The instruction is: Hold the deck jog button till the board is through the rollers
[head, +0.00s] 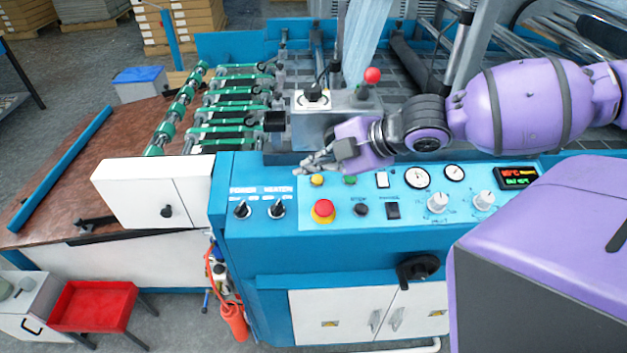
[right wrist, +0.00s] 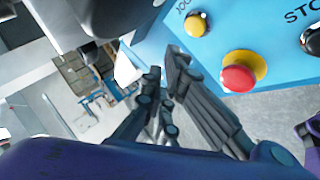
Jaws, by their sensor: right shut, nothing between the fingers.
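The yellow jog button (head: 317,180) sits at the upper left of the blue control panel. In the right wrist view the yellow button (right wrist: 196,25) has the lettering "JOG" beside it. My right gripper (head: 303,167) is shut and empty, with its fingertips just above and left of this button in the head view. In the right wrist view the fingertips (right wrist: 165,66) appear apart from the button, to its lower left. Green feed rollers (head: 235,110) lie at the left deck. I cannot make out a board. My left gripper is not in view.
A red stop button (head: 323,210) on a yellow base sits just below the jog button.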

